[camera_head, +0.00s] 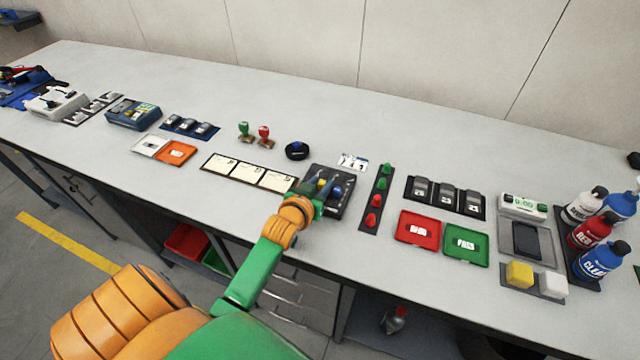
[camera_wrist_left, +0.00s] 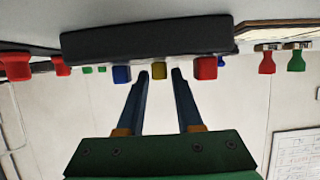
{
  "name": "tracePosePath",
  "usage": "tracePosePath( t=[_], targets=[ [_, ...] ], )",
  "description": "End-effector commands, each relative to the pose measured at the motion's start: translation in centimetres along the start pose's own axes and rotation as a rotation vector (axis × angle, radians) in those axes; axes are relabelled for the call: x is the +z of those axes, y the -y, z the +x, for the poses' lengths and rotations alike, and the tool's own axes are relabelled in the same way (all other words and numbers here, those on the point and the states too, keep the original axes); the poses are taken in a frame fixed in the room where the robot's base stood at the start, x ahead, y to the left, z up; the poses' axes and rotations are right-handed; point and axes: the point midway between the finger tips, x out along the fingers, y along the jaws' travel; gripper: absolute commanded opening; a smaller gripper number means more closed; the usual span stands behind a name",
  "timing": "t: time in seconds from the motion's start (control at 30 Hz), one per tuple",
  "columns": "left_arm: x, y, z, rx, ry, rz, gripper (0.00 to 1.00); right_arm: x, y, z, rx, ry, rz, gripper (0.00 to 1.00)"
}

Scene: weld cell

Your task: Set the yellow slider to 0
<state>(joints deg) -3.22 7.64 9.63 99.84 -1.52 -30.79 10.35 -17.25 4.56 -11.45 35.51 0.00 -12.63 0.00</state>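The black slider box (camera_head: 343,211) lies on the workbench, in front of my left arm's reach. My left gripper (camera_head: 323,188) is over it. The yellow slider knob (camera_head: 321,183) shows partly between the fingers, and the blue knob (camera_head: 337,191) is just to its right. In the left wrist view, which is upside down, the box (camera_wrist_left: 148,44) spans the top. The yellow knob (camera_wrist_left: 158,71) sits between the two fingertips, with a small gap on each side. The blue knob (camera_wrist_left: 121,74) and red knob (camera_wrist_left: 205,67) are outside the fingers. Scale marks cannot be read.
A strip with red and green knobs (camera_head: 374,200) stands close to the right of the box. Three white cards (camera_head: 248,172) lie to the left. A round black-blue object (camera_head: 297,151) and a small white card (camera_head: 352,161) are behind. Bench behind these is clear.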

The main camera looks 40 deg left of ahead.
Motion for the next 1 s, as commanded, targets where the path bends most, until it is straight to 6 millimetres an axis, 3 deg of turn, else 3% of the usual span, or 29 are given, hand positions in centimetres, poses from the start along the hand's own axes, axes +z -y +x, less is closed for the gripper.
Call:
tracePosePath(
  t=[0.03, 0.17, 1.0],
  targets=[
    [0.00, 0.00, -0.01, 0.000, 0.000, 0.000, 0.32, -0.01, -0.04, 0.00, 0.001, 0.000, 0.000, 0.00],
    [0.00, 0.00, -0.02, 0.000, 0.000, 0.000, 0.00, -0.02, -0.09, 0.00, 0.001, 0.000, 0.000, 0.00],
    [0.06, -0.01, -0.03, 0.000, 0.001, 0.000, 0.00, -0.10, -0.09, 0.01, 0.001, -0.002, -0.001, 0.00]
  ],
)
